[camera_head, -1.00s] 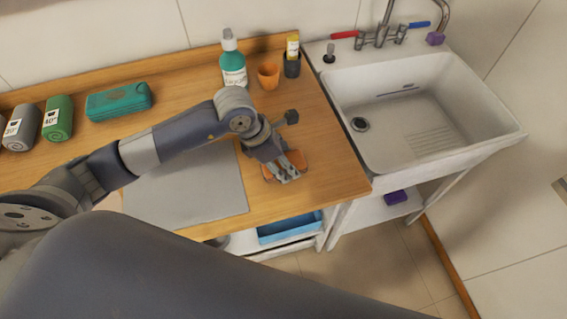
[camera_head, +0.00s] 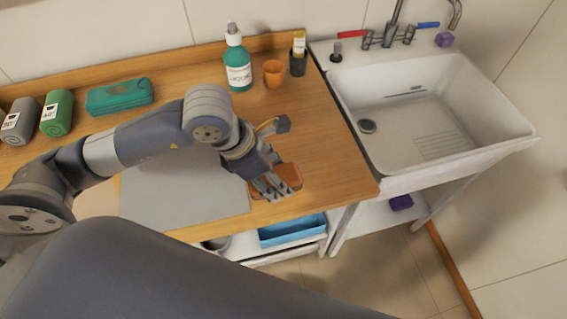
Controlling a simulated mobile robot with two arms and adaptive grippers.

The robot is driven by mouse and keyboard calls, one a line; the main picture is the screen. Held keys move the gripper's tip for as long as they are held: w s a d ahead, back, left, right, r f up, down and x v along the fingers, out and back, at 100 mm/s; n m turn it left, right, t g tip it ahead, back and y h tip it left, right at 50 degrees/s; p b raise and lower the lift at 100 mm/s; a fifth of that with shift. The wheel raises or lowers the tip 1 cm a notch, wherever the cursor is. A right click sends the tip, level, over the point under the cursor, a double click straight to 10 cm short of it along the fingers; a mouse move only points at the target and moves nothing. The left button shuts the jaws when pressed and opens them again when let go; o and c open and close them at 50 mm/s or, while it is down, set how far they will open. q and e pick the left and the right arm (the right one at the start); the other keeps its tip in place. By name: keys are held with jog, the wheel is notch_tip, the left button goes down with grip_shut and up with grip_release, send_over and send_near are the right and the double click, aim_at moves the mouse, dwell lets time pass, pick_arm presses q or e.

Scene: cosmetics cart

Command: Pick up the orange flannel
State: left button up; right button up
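The orange flannel (camera_head: 291,174) lies folded near the front right of the wooden counter. My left gripper (camera_head: 274,194) reaches in from the left and points down at the flannel, covering its middle. Parts of the flannel show on both sides of the fingers. I cannot tell whether the fingers touch it, or how far apart they are. My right gripper is out of the picture.
A grey mat (camera_head: 185,190) lies left of the flannel. A teal bottle (camera_head: 238,65), an orange cup (camera_head: 273,73) and a dark holder (camera_head: 298,63) stand behind. A teal case (camera_head: 119,96) and rolled towels (camera_head: 57,113) are at left. The white sink (camera_head: 430,110) is right.

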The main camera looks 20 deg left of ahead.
pick_arm(q)
jog(key=s+b, duration=0.1)
jog(key=s, duration=0.2)
jog(key=shift+s+a, duration=0.1)
jog(key=shift+s, duration=0.1)
jog(key=s+p, duration=0.2)
jog(key=p, duration=0.2)
jog(key=s+r+p, duration=0.1)
jog(key=p, duration=0.2)
jog(key=shift+s+a+r+p, duration=0.1)
jog(key=shift+s+p, duration=0.85)
jog(key=shift+s, duration=0.05)
jog(key=shift+f, duration=0.2)
